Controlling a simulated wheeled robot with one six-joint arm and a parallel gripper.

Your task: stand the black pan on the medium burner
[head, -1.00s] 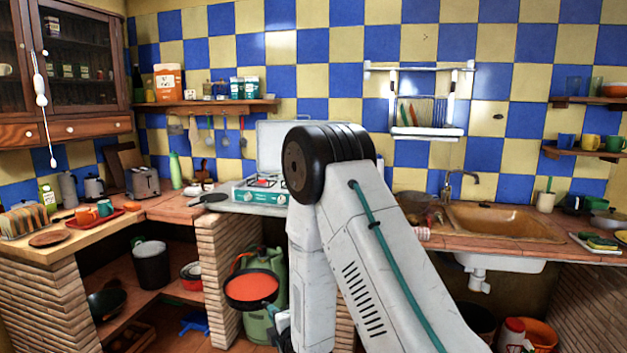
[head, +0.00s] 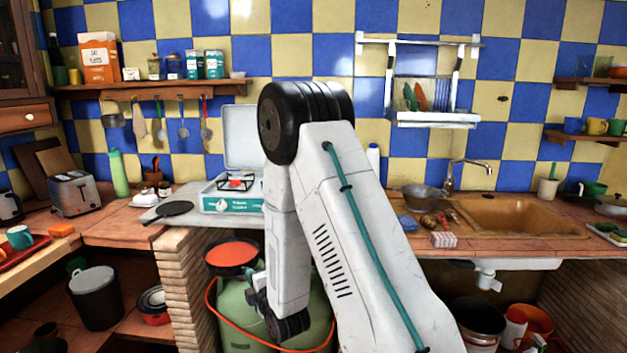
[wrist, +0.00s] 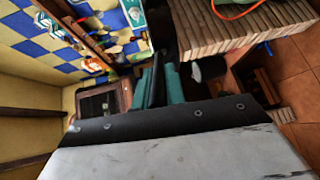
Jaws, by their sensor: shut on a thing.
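The black pan (head: 231,266) has an orange-red inside and hangs in front of the counter, below the level of its top, its open side roughly up. My gripper (head: 253,276) is shut on its handle; in the wrist view the teal fingers close around the black handle (wrist: 157,72). The stove (head: 232,204) stands on the counter above and behind the pan, with its pale lid raised. A burner with a red centre (head: 236,183) shows on its left; my arm hides the right part, so I cannot tell which burner is the medium one.
A flat black pan (head: 170,211) lies on the counter left of the stove. A green gas bottle (head: 240,325) with an orange hose stands under the counter, close to the held pan. A brick pillar (head: 185,275) stands left of the pan. A metal bowl (head: 418,197) sits right of the arm.

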